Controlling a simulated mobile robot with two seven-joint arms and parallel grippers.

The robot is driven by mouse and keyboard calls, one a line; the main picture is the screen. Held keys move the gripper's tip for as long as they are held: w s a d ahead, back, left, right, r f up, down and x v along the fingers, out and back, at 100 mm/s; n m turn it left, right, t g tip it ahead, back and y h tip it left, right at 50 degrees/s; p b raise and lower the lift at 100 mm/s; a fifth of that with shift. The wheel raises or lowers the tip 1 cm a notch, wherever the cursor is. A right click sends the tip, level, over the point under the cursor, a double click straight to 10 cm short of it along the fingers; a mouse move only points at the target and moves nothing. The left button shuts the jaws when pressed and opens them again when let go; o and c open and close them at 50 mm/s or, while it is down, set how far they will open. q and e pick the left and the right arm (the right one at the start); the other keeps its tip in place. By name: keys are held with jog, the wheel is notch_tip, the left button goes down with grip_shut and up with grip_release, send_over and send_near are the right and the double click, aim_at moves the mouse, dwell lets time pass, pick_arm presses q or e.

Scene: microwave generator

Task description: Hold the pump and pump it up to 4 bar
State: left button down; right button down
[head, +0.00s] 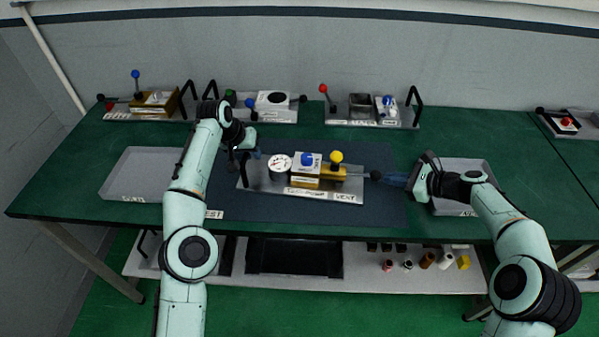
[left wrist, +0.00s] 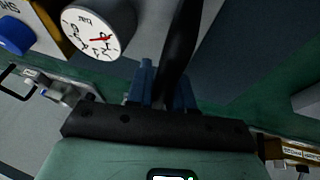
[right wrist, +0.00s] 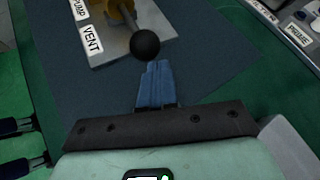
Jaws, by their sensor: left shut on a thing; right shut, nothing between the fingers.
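The pump is a metal plate (head: 340,195) labelled TEST PUMP and VENT, with a white gauge (head: 280,166), a blue knob (head: 307,159), a brass body and a yellow knob (head: 336,157). A lever with a black ball (head: 375,175) sticks out at its right. My left gripper (head: 256,153) is shut on the black handle (left wrist: 182,45) at the plate's left end. The gauge (left wrist: 91,27) shows a red needle; its value is too small to read. My right gripper (right wrist: 157,68) is shut and empty, its fingertips right by the black ball (right wrist: 145,44).
The pump is on a dark mat (head: 385,212) on the green bench. Grey trays stand left (head: 135,175) and right (head: 452,208). Other fixtures with levers and handles line the back, including one with a red ball (head: 323,88). A shelf below holds several small items.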

aim_at(380, 177)
jog(key=shift+w+a+r, duration=0.1)
jog(key=shift+a, duration=1.5)
jog(key=shift+w, duration=0.1)
jog(key=shift+a, duration=0.9)
jog(key=shift+w+a, duration=0.1)
jog(key=shift+a, duration=0.15)
jog(key=shift+s+d, duration=0.15)
jog(key=shift+d, duration=1.4)
jog(key=shift+s+d, duration=0.15)
jog(key=shift+d, duration=1.4)
